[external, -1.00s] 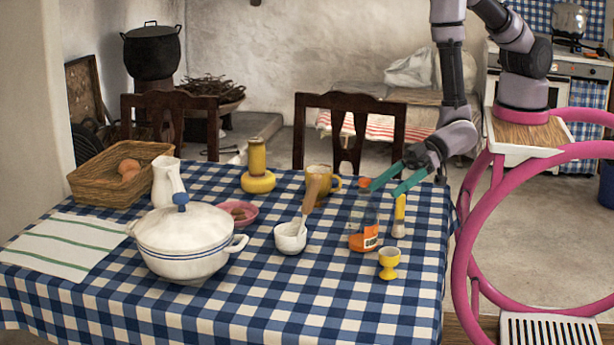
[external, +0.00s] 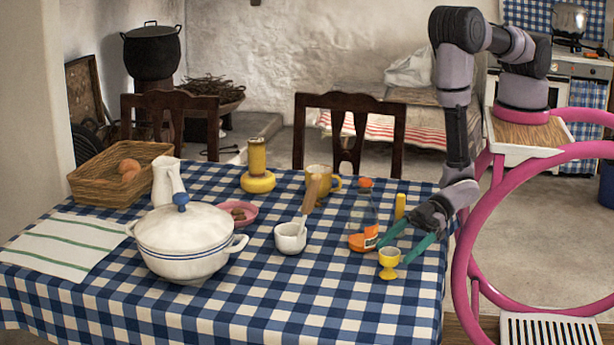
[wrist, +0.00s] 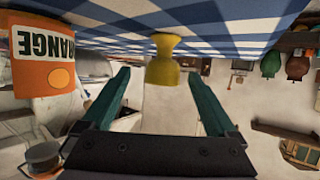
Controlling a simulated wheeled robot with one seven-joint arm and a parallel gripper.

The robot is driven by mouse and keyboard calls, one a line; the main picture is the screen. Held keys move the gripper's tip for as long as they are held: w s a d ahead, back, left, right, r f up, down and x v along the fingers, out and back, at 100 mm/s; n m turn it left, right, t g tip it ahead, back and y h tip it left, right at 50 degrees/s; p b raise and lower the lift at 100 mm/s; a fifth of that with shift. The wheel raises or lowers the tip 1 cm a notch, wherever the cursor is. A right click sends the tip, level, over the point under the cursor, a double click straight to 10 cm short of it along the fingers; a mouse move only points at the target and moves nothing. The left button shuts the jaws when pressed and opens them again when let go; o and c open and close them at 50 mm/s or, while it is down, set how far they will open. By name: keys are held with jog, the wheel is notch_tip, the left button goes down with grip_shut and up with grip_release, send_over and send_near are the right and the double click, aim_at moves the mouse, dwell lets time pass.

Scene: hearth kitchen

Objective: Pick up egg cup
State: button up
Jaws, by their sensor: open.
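The yellow egg cup (external: 389,263) stands upright on the checked tablecloth near the table's right front. In the wrist view the egg cup (wrist: 165,62) appears upside down, between and a little beyond the fingertips. My gripper (external: 398,246) is open, its two green fingers low over the table just behind the egg cup. In the wrist view my gripper (wrist: 160,80) shows a finger on each side of the cup, with gaps to both. I cannot tell from these views whether the cup is between the fingers or still in front of them.
An orange-labelled bottle (external: 364,220) stands close to the left of the gripper; its label (wrist: 42,48) looms in the wrist view. A yellow-topped shaker (external: 400,206) is behind the gripper. A white mortar (external: 290,238) stands further left. The cloth in front of the cup is clear.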

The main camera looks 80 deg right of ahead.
aim_at(397, 251)
jog(key=shift+x, duration=1.95)
jog(key=shift+s+a, duration=0.1)
jog(key=shift+s, duration=0.05)
jog(key=c, duration=1.5)
jog(key=shift+o, duration=0.2)
jog(key=shift+r, duration=0.1)
